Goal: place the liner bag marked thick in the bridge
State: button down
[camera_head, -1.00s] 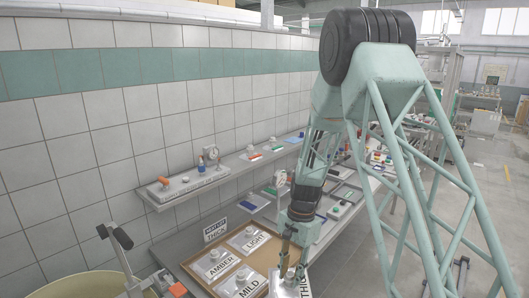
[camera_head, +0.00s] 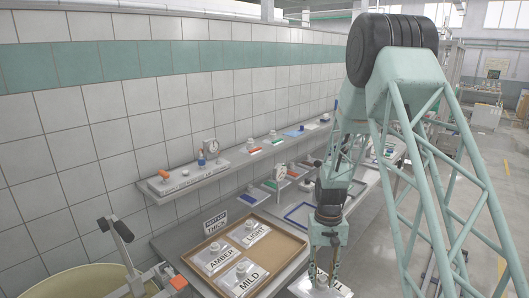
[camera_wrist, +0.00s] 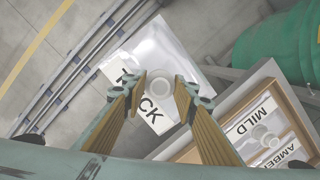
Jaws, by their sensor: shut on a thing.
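My gripper (camera_head: 322,279) is shut on the spout of the liner bag marked THICK (camera_head: 304,287) and holds it up at the right of the tray, its lower part cut off by the picture edge. In the wrist view the fingers (camera_wrist: 159,92) stand either side of the pale round spout, and the silvery bag (camera_wrist: 157,48) with its THICK label hangs beyond them over the floor side. A metal fixture with a black-handled lever (camera_head: 120,231) stands by a cream drum (camera_head: 62,284) at the lower left. I cannot tell whether it is the bridge.
A brown-rimmed tray (camera_head: 283,235) on the bench holds bags marked LIGHT (camera_head: 259,240), AMBER (camera_head: 221,264) and MILD (camera_head: 246,284). A NEXT LOT THICK sign (camera_head: 215,223) stands behind it. A wall shelf (camera_head: 190,190) carries small instruments. A green drum (camera_wrist: 265,42) shows in the wrist view.

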aim_at(320, 273)
jog(key=shift+s+d+f, duration=0.1)
jog(key=shift+d, duration=0.3)
notch_tip(320, 273, down, 15)
jog(key=b, duration=1.5)
jog(key=shift+a, duration=0.1)
jog(key=shift+m, duration=0.7)
jog(key=w+r, duration=0.2)
jog(key=r, duration=0.1)
jog(key=w+r, duration=0.2)
jog(key=r, duration=0.2)
jog(key=w+r, duration=0.2)
jog(key=r, duration=0.2)
jog(key=shift+w, duration=0.4)
jog(key=w+r+m, duration=0.1)
jog(key=w+r, duration=0.2)
jog(key=r, duration=0.9)
jog(key=shift+w+m+y, duration=0.3)
jog(key=shift+w, duration=0.05)
jog(key=shift+w, duration=0.1)
